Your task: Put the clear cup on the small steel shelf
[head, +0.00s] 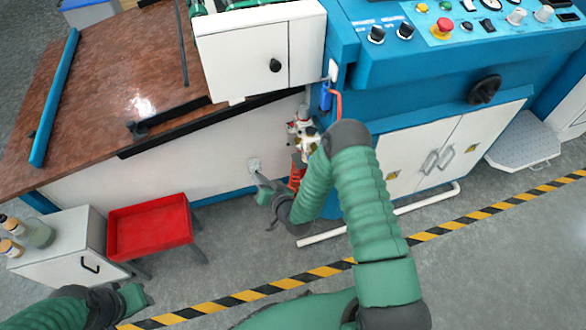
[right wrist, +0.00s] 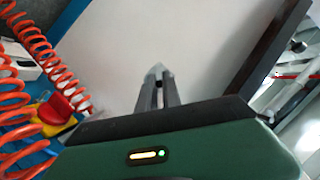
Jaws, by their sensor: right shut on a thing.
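My right gripper (head: 257,178) is low in front of the white side panel of the brown-topped table. In the right wrist view its fingers (right wrist: 157,92) are closed on a small pale grey, see-through-looking thing, which I take for the clear cup (right wrist: 157,70). In the head view the cup (head: 253,163) is a small pale shape at the fingertips, close to the panel; I cannot tell if it touches. The end of my left arm (head: 132,297) is at the lower left; its fingers are not clear. I cannot make out the small steel shelf for certain.
A red tray stand (head: 150,228) and a white cabinet (head: 60,265) with bottles (head: 35,232) stand at left. A blue-and-white machine (head: 440,110) is at right, with a perforated metal step (head: 525,140) beside it. Orange coiled hoses (right wrist: 25,95) lie close to the right wrist.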

